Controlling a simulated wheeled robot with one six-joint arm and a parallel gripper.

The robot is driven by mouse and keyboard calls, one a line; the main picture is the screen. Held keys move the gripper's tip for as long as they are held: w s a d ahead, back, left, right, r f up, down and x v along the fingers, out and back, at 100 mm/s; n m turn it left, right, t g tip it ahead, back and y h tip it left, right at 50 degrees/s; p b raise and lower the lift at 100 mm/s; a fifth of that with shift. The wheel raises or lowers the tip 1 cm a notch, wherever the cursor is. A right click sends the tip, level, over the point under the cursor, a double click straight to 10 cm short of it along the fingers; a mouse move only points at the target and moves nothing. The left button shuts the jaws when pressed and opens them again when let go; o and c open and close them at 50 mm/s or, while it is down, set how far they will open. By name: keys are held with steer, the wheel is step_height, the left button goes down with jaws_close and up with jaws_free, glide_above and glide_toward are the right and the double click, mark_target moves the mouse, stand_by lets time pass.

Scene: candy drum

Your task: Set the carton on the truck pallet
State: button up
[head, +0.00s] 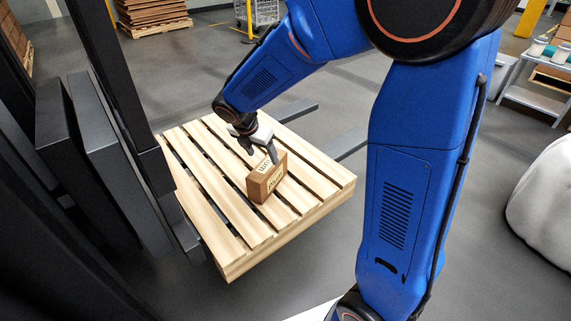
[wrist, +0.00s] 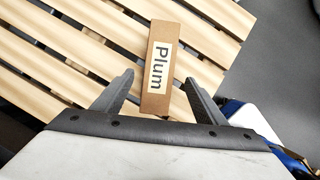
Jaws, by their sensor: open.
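The carton (head: 267,178) is a small brown box with a pale printed label, standing on the slats of the wooden pallet (head: 222,235). In the wrist view the carton (wrist: 158,68) shows a label reading "Plum", and the pallet slats (wrist: 60,75) lie under it. The pallet rests on dark forks beside a black mast. My gripper (head: 262,152) is over the pallet at the carton. In the wrist view my gripper (wrist: 160,90) is open, one finger on each side of the carton's near end, with gaps between. The carton's underside is hidden.
The black truck mast (head: 110,80) rises along the left of the pallet. Dark fork tips (head: 340,147) stick out at the pallet's far right. A pale rounded object (head: 545,195) and a grey bench (head: 535,95) stand at the right.

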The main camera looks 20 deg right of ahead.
steer(key=s+d+r+m+y, duration=0.1)
steer(key=s+d+r+m, duration=0.35)
steer(key=s+m, duration=0.2)
steer(key=s+d+r+m+y, duration=0.1)
steer(key=s+d+r+m, duration=0.2)
steer(key=s+r+m, duration=0.4)
steer(key=s+d+m+t+y, duration=0.1)
steer(key=s+d+m+t, duration=0.1)
steer(key=s+m, duration=1)
steer(key=s, duration=0.5)
steer(key=shift+s+f, duration=0.15)
steer(key=shift+f, duration=0.15)
